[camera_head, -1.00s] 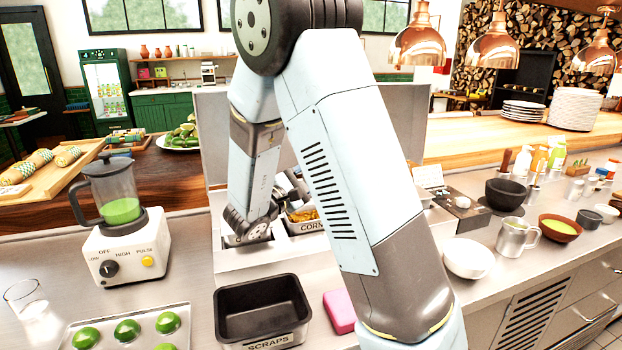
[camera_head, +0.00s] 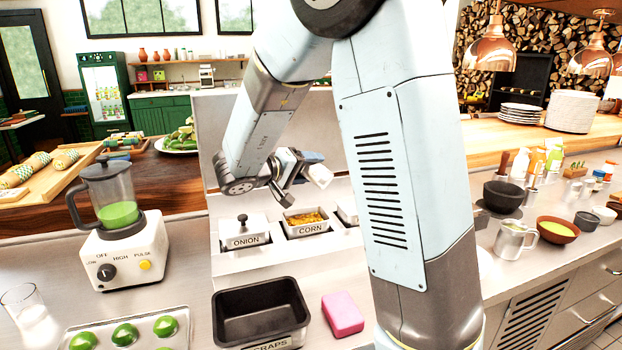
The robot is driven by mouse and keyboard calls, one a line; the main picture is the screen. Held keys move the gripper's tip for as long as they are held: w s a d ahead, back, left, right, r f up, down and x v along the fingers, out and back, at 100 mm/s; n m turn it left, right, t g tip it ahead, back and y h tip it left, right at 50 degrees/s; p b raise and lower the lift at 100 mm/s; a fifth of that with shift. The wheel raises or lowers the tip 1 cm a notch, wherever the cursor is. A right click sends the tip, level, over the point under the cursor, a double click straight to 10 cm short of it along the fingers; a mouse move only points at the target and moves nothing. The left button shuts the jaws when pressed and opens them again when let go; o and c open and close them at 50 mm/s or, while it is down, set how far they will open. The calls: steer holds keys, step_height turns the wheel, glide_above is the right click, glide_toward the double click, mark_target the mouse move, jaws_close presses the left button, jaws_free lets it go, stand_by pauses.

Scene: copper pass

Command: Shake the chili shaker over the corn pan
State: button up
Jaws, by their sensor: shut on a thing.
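The corn pan (camera_head: 309,232) sits in the counter rail with its CORN label facing me, open on top with yellow corn inside. My gripper (camera_head: 306,168) is above and slightly behind the pan's opening, pointing to the right. It is shut on a small pale object with a whitish end (camera_head: 319,176), which looks like the chili shaker. The shaker lies tilted, its white end to the right and low. Its far side and much of its body are hidden by the gripper. I cannot see any chili falling.
The lidded onion pan (camera_head: 245,232) stands left of the corn; another pan at right is partly behind my arm. The black scraps pan (camera_head: 262,311) and a pink sponge (camera_head: 343,314) are in front. A blender (camera_head: 121,238) stands at left.

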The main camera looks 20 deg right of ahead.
steer(key=shift+w+a+r+m+t+y, duration=0.2)
steer(key=shift+r+m+y, duration=0.1)
steer(key=shift+r+m, duration=0.25)
steer(key=shift+w+a+r+m+t+y, duration=0.1)
steer(key=shift+r+m+t+y, duration=0.2)
steer(key=shift+m, duration=0.35)
steer(key=s+d+r+m+y, duration=0.1)
steer(key=r+m+t, duration=0.1)
steer(key=m, duration=0.1)
steer(key=shift+s+d+y, duration=0.35)
steer(key=shift+s+y, duration=0.05)
steer(key=shift+s+d+r+m+t+y, duration=0.4)
steer(key=shift+r+m, duration=0.1)
steer(key=shift+m, duration=0.3)
steer(key=shift+s+d+r+m+t+y, duration=0.3)
steer(key=shift+s+r+m+t+y, duration=0.15)
steer(key=shift+m, duration=0.35)
